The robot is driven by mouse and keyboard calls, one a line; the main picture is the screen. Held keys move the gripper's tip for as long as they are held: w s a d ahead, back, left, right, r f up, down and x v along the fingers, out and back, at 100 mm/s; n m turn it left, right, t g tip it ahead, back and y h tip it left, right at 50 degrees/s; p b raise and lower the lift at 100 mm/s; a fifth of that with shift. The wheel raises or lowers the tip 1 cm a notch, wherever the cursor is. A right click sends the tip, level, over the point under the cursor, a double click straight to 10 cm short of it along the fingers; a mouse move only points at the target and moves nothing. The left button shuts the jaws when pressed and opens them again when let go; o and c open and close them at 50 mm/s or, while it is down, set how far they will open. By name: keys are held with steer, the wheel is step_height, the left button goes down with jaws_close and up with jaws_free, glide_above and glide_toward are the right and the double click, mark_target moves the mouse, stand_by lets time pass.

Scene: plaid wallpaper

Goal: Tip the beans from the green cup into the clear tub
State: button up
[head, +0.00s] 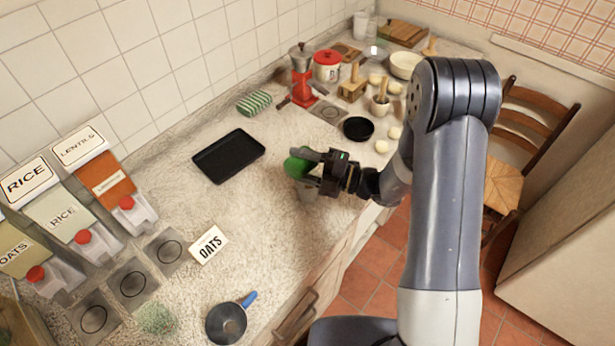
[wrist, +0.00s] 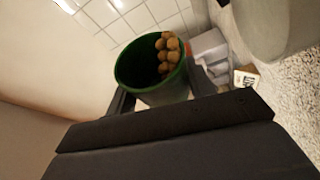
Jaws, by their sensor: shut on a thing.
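My gripper (head: 318,172) is shut on the green cup (head: 296,167), above the counter near its front edge. In the wrist view the green cup (wrist: 135,70) sits between my fingers, its mouth in view. Several round brown beans (wrist: 167,55) lie inside, gathered toward one side near the rim. A pale, see-through vessel (head: 308,193), apparently the clear tub, stands just below the cup and gripper, which partly hide it. A pale rounded form at the wrist view's upper right (wrist: 268,25) may be the same tub; its contents cannot be seen.
A black tray (head: 229,156) lies behind and left of the cup. Dispensers (head: 108,183) stand left; a black dish (head: 358,128) and several kitchen items stand right.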

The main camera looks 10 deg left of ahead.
steer(key=shift+w+d+r+m+p, duration=0.15)
steer(key=shift+w+m+p, duration=0.05)
steer(key=shift+m+p, duration=0.5)
stand_by(1.8)
steer(key=shift+w+f+m+y, duration=0.15)
steer(key=shift+f+m+y, duration=0.1)
steer(key=shift+m+y, duration=0.15)
stand_by(0.9)
